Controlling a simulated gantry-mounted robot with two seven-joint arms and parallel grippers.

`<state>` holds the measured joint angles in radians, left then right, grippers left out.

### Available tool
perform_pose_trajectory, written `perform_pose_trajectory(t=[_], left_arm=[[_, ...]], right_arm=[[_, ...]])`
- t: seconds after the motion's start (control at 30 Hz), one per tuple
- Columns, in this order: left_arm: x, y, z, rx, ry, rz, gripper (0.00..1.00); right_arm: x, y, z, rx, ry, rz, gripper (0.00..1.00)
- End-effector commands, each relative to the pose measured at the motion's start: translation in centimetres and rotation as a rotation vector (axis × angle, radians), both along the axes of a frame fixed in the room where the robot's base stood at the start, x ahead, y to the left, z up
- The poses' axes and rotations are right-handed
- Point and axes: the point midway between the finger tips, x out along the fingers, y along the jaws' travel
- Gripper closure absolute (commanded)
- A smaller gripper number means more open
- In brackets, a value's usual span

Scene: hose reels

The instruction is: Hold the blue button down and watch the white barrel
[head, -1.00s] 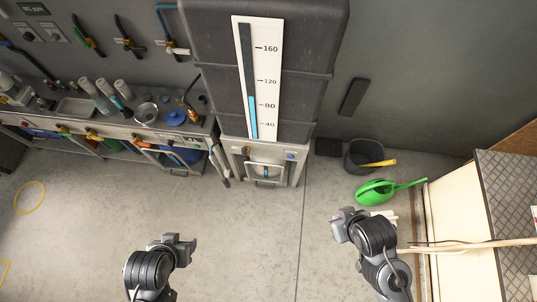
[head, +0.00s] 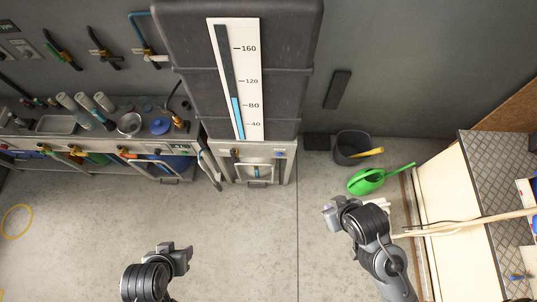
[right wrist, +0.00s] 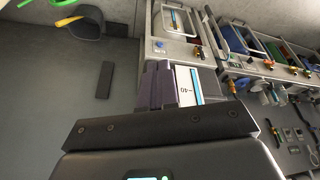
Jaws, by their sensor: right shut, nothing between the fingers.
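The blue button (head: 281,154) is on the upper right front of the metal stand (head: 288,172); it also shows in the right wrist view (right wrist: 159,44). A large dark grey barrel (head: 285,75) stands on it, with a white scale (head: 252,90) whose blue column ends a little above the 80 mark. I see no white barrel. My right gripper (head: 329,209) is shut and empty, well apart from the button; its fingers show in the right wrist view (right wrist: 164,85). My left gripper (head: 187,256) is over open floor; its jaws are unclear.
A workbench (head: 100,140) with tools and canisters lines the wall at left. A black bucket (head: 348,145) and green watering can (head: 366,181) stand right of the stand. A cream cabinet (head: 440,205) is at far right. The middle floor is clear.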

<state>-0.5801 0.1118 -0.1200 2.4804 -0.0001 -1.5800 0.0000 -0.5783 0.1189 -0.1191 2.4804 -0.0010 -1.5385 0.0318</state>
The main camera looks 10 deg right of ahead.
Motion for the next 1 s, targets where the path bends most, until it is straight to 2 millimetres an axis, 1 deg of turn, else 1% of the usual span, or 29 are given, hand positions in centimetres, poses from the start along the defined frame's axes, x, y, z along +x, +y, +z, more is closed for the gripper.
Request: perform_pose_trajectory(t=[0.07, 0.13, 0.17, 0.27, 0.3, 0.37, 0.4, 0.47, 0.5, 0.57, 0.6, 0.8, 1.0], left_arm=[[0.0, 0.0, 0.0, 0.0, 0.0, 0.0, 0.49], [0.0, 0.0, 0.0, 0.0, 0.0, 0.0, 0.49], [0.0, 0.0, 0.0, 0.0, 0.0, 0.0, 0.49], [0.0, 0.0, -0.2, 0.001, 0.0, -0.001, 0.49], [0.0, 0.0, -1.0, 0.001, -0.001, -0.002, 0.49], [0.0, 0.1, -2.5, 0.003, -0.005, -0.002, 0.49], [0.0, 0.1, -3.6, 0.003, -0.005, -0.003, 0.49], [0.0, 0.2, -5.4, 0.006, -0.002, -0.004, 0.49], [0.0, 0.2, -6.7, 0.008, 0.0, -0.006, 0.49], [0.0, 0.3, -8.6, 0.011, 0.002, -0.007, 0.49], [0.0, 0.3, -9.7, 0.012, 0.002, -0.008, 0.49], [0.0, 0.3, -15.3, 0.014, 0.003, -0.008, 0.49], [0.0, 0.3, -20.9, 0.012, 0.001, -0.008, 0.49]], right_arm=[[0.9, 0.2, 0.2, 0.015, -0.05, -0.012, 1.0], [1.8, 0.5, -0.4, 0.031, -0.093, -0.023, 1.0], [2.3, 0.7, -1.0, 0.039, -0.111, -0.027, 1.0], [3.6, 1.5, -3.9, 0.073, -0.166, -0.036, 1.0], [4.3, 1.8, -6.0, 0.09, -0.19, -0.038, 1.0], [5.4, 2.3, -9.2, 0.115, -0.226, -0.037, 1.0], [6.1, 2.6, -11.2, 0.129, -0.248, -0.037, 1.0], [7.2, 3.0, -14.2, 0.154, -0.28, -0.034, 1.0], [7.8, 3.2, -16.2, 0.17, -0.297, -0.034, 1.0], [8.8, 3.6, -18.9, 0.193, -0.325, -0.029, 1.0], [9.5, 3.8, -20.7, 0.208, -0.342, -0.027, 1.0], [12.4, 4.6, -28.6, 0.271, -0.409, -0.016, 1.0], [15.1, 5.0, -35.7, 0.322, -0.46, -0.004, 1.0]])
